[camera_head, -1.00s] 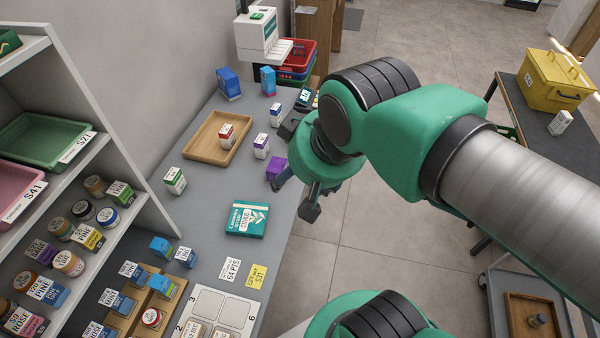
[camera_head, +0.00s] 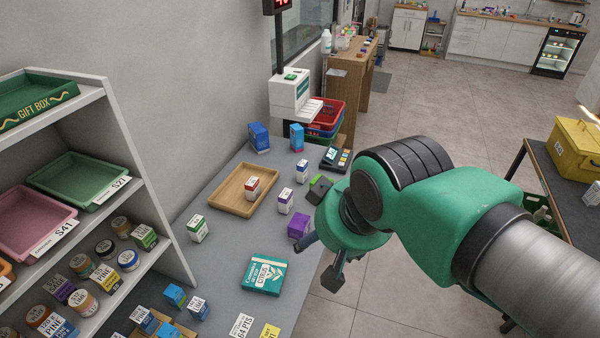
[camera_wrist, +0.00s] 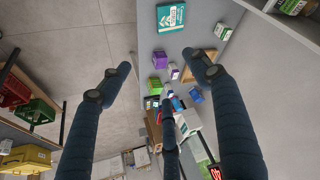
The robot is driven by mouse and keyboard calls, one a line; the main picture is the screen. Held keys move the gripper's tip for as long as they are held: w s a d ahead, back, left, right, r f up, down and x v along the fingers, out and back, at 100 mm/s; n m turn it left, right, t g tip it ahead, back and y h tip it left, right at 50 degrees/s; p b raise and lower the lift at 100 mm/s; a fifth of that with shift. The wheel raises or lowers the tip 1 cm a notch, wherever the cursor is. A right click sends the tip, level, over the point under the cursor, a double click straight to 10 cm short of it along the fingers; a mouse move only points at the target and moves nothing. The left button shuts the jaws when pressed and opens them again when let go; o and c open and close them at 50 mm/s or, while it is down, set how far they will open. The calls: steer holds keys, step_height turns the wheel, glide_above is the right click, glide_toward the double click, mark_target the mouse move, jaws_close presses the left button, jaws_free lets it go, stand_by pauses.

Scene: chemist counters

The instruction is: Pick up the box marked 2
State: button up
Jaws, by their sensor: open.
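I cannot make out a 2 on any box in these frames. Candidate boxes on the grey counter (camera_head: 225,285) are a teal box (camera_head: 265,273), a white-green box (camera_head: 197,229), a purple box (camera_head: 299,226), a white-purple box (camera_head: 285,201), a white-blue box (camera_head: 302,171) and a red-white box (camera_head: 253,188) in a wooden tray (camera_head: 232,207). My gripper (camera_head: 320,250) is open and empty at the counter's right edge, near the purple box. In the wrist view its fingers (camera_wrist: 155,84) are spread, with the purple box (camera_wrist: 159,60) and teal box (camera_wrist: 171,16) beyond.
Shelves with bins (camera_head: 80,175) and jars stand at left. Blue boxes (camera_head: 259,137), a white machine (camera_head: 291,98), stacked baskets (camera_head: 325,118) and a card terminal (camera_head: 336,159) are at the far end. A yellow case (camera_head: 575,150) sits on a right table. Floor between is clear.

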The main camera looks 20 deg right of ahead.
steer(key=shift+w+r, duration=0.1)
stand_by(0.6)
steer(key=w+d+r+m+g+p, duration=0.1)
steer(key=w+r+m+p, duration=0.2)
steer(key=w, duration=0.7)
steer(key=w+d+r+m+p, duration=0.15)
steer(key=w+r+m, duration=0.25)
steer(key=w, duration=0.5)
steer(key=w+d+f+m+y+p, duration=0.1)
steer(key=w+d+m+p, duration=0.15)
steer(key=w, duration=0.65)
steer(key=w+d+f+m+p, duration=0.15)
steer(key=w+d+m, duration=0.25)
steer(key=w, duration=0.5)
steer(key=w+d+f+m+g+y+p, duration=0.1)
steer(key=w+d+f+m, duration=0.35)
steer(key=w, duration=0.35)
steer(key=w+d+f+m+p, duration=0.2)
steer(key=w+d+f+m, duration=0.15)
steer(key=w+f, duration=0.3)
steer(key=w+d+f+m+p, duration=0.1)
steer(key=w+d+f+m, duration=0.2)
steer(key=f, duration=0.6)
steer(key=w+d+f+m+p, duration=0.2)
steer(key=w+d+f+m, duration=0.2)
steer(key=w+d+f, duration=0.3)
step_height(320, 180, down, 3)
steer(key=shift+d+f+y, duration=0.15)
steer(key=shift+d+y, duration=0.25)
steer(key=shift+d, duration=0.65)
